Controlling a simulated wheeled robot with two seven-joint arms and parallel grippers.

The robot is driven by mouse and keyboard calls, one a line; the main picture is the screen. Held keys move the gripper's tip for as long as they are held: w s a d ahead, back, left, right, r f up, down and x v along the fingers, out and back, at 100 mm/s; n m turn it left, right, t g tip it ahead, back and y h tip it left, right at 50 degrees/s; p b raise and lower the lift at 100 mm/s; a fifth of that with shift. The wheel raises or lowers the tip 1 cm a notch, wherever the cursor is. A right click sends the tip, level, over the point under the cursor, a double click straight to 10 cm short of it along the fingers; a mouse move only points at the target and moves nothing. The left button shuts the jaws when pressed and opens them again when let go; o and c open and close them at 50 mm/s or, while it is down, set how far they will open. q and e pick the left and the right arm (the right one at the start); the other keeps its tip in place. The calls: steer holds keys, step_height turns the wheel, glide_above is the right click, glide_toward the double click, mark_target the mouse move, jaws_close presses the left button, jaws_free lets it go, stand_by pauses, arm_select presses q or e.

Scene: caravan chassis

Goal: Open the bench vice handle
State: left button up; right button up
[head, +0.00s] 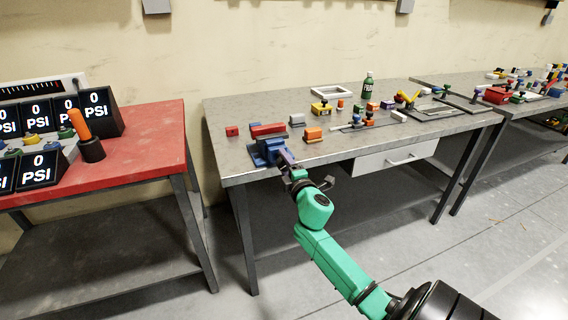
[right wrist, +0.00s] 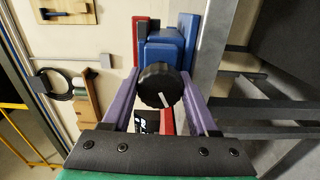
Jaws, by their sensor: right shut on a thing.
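My right gripper (head: 287,159) is at the front of the vice. In the right wrist view its purple fingers (right wrist: 161,82) stand on both sides of the knob, shut on it. In the head view the gripper hides the knob. My left gripper is out of view.
Several small coloured blocks, an orange block (head: 313,134), a green bottle (head: 368,85) and a white frame (head: 330,91) are on the workbench (head: 225,110). A red table (head: 150,140) with PSI displays stands at the left, across a gap.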

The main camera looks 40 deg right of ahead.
steer(key=n, duration=0.2)
steer(key=r+n, duration=0.1)
steer(key=n, duration=0.1)
steer(key=shift+d, duration=0.2)
stand_by(0.4)
steer(key=shift+f, duration=0.1)
stand_by(0.9)
steer(key=o, duration=1.3)
steer(key=shift+c, duration=0.2)
steer(key=shift+o, duration=0.5)
steer(key=shift+f, duration=0.25)
